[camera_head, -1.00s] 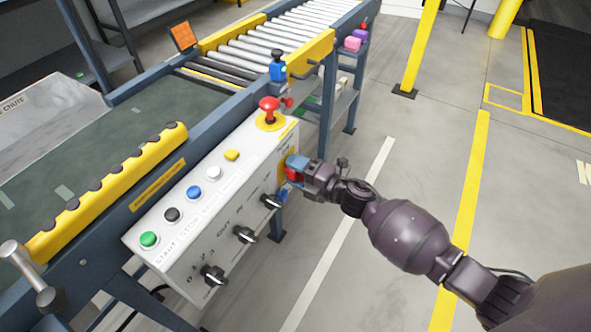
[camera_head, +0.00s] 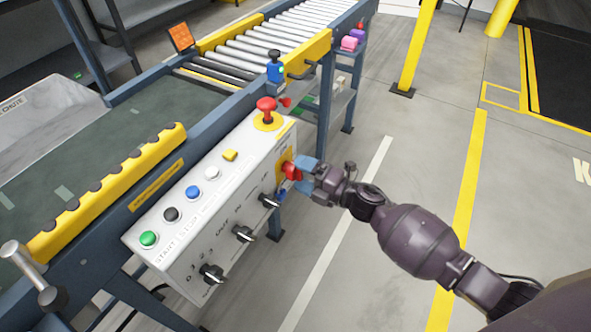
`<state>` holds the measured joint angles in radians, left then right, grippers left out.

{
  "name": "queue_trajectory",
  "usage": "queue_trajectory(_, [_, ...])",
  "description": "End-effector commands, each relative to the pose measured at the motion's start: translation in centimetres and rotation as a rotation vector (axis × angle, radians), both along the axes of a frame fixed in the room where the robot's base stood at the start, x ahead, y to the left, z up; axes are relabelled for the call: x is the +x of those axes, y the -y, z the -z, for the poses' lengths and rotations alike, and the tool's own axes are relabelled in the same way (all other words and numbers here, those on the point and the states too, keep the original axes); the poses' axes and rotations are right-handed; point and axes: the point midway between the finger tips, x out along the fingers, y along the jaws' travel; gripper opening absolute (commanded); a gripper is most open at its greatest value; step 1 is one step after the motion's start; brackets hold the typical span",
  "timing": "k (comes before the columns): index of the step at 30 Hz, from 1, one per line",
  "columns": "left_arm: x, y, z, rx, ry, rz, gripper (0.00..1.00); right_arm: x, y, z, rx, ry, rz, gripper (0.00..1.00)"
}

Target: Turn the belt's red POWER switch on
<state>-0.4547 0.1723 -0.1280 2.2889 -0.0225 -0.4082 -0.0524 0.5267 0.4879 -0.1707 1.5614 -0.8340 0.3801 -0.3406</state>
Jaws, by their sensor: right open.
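My right gripper (camera_head: 303,174), with blue fingertips, is open just to the right of the switch. It appears slightly clear of the handle, though I cannot tell whether a fingertip still touches it. My left gripper is not in view.
A red mushroom button (camera_head: 266,104) stands on top of the box, with a green button (camera_head: 149,239) and other coloured buttons along it. Black knobs (camera_head: 212,273) line the front. The belt (camera_head: 75,150) lies behind; the floor at right is clear.

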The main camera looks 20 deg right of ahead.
Motion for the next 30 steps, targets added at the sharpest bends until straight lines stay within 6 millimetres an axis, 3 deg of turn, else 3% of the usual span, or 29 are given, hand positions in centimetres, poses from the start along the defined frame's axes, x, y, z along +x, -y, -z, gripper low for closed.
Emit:
queue_trajectory(6, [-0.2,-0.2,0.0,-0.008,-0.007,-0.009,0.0,-3.2,2.6,-0.3,-0.002,0.003,0.001,0.81])
queue_trajectory(13, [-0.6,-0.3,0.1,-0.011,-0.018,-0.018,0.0,-5.6,4.4,-0.2,-0.002,0.002,0.001,0.81])
queue_trajectory(30, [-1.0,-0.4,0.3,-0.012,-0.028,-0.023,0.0,-6.2,4.9,-0.1,-0.002,0.001,0.0,0.81])
